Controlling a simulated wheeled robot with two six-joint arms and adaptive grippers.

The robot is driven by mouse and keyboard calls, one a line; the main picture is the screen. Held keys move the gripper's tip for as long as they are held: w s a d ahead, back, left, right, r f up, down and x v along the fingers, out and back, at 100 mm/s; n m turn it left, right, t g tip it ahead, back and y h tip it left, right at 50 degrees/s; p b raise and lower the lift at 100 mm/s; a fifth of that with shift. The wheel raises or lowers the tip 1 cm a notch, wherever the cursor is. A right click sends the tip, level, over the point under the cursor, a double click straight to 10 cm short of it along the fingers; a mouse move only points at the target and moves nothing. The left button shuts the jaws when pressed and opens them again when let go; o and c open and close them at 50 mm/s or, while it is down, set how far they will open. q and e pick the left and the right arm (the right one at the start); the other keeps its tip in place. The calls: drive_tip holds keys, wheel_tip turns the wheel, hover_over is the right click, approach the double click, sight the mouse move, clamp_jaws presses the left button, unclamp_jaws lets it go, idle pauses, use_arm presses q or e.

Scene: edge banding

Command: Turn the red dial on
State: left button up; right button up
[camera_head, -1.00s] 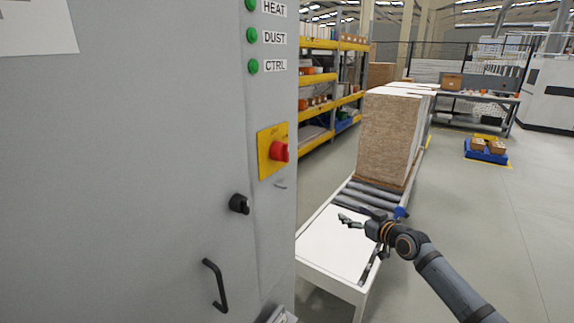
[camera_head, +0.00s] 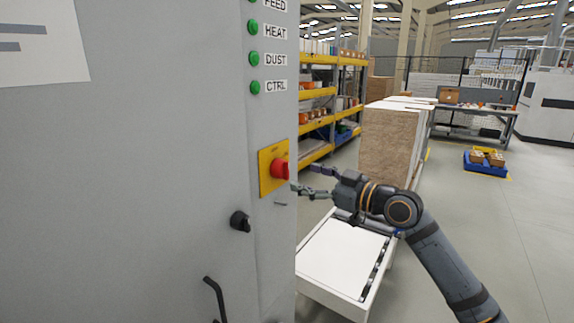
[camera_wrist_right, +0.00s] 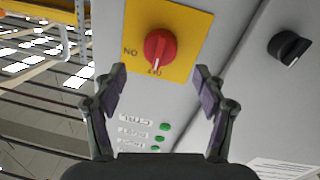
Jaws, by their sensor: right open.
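The red dial (camera_head: 280,170) sits on a yellow plate (camera_head: 266,178) on the grey cabinet's side face. In the right wrist view the dial (camera_wrist_right: 160,48) is ahead of the fingers, with a pale pointer line on it aimed toward the lower edge of the plate. My right gripper (camera_head: 306,180) is open and empty, just right of the dial in the head view. In the right wrist view its two fingertips (camera_wrist_right: 161,82) stand apart on either side, short of the dial, not touching it. My left gripper is not in view.
The grey cabinet (camera_head: 150,130) fills the left, with a black knob (camera_head: 240,221), a black handle (camera_head: 215,298) and green buttons (camera_head: 252,58). A white conveyor table (camera_head: 340,255) lies below my right arm, with stacked boards (camera_head: 388,140) behind. Open floor lies right.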

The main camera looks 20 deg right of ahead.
sight(288, 171)
drive_tip(key=p+x, duration=0.3)
drive_tip(key=x, duration=0.3)
drive_tip(key=shift+r, duration=0.1)
drive_tip(key=shift+w+a, duration=0.35)
drive_tip(key=shift+w, duration=0.05)
drive_tip(key=shift+f, duration=0.2)
drive_tip(key=shift+c, duration=0.2)
drive_tip(key=c, duration=1.1)
